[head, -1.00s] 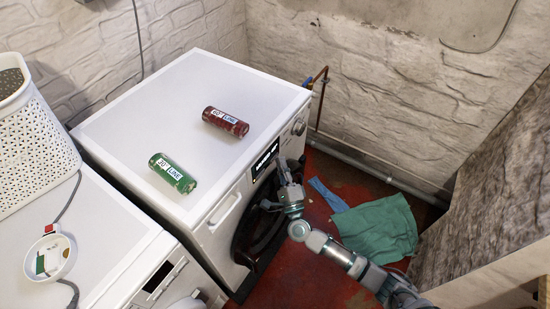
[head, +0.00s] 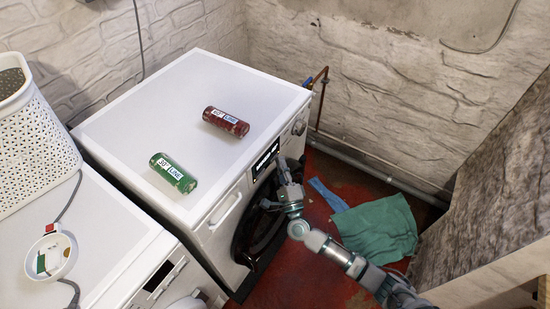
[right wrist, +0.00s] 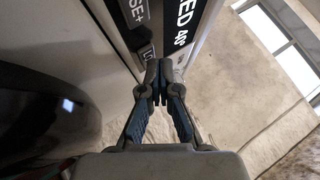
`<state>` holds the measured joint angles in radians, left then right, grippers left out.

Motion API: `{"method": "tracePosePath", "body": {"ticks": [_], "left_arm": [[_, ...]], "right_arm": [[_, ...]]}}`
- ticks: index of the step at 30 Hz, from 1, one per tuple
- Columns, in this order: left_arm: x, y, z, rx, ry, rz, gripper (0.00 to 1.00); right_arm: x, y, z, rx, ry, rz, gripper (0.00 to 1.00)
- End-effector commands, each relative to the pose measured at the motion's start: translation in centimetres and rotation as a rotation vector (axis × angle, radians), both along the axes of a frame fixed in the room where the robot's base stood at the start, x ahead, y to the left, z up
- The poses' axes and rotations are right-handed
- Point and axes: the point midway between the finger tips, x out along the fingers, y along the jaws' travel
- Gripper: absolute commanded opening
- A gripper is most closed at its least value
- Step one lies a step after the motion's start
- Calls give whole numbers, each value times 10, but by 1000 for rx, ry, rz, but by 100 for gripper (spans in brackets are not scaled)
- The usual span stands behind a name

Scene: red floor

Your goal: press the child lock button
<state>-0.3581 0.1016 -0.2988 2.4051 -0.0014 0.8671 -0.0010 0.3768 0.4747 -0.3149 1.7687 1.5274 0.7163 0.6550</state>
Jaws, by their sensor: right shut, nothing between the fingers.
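The white washing machine (head: 185,110) stands against the back wall, with a black display strip (head: 265,158) on its front panel. My right gripper (head: 283,166) is shut and empty in front of that panel, just right of the display. In the right wrist view its closed fingertips (right wrist: 159,72) are close to the panel's dark strip (right wrist: 186,38). A small label starting with "LO" (right wrist: 148,52) shows just beside the fingertips, partly hidden by them. I cannot tell whether the fingertips touch the panel. My left gripper is not in view.
A red can (head: 226,122) and a green can (head: 173,173) lie on top of the machine. A second white machine (head: 110,250) stands at the left, with a white basket (head: 35,150) behind.

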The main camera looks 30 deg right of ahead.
Motion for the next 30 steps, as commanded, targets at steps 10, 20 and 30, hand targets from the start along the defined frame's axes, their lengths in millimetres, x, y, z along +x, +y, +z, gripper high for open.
{"method": "tracePosePath", "body": {"ticks": [10,20,30], "left_arm": [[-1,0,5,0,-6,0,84],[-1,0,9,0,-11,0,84],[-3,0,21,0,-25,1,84]], "right_arm": [[-10,-7,-1,-1,0,0,0],[-18,-10,0,-1,0,0,0],[-49,-23,0,-1,1,0,0]]}}
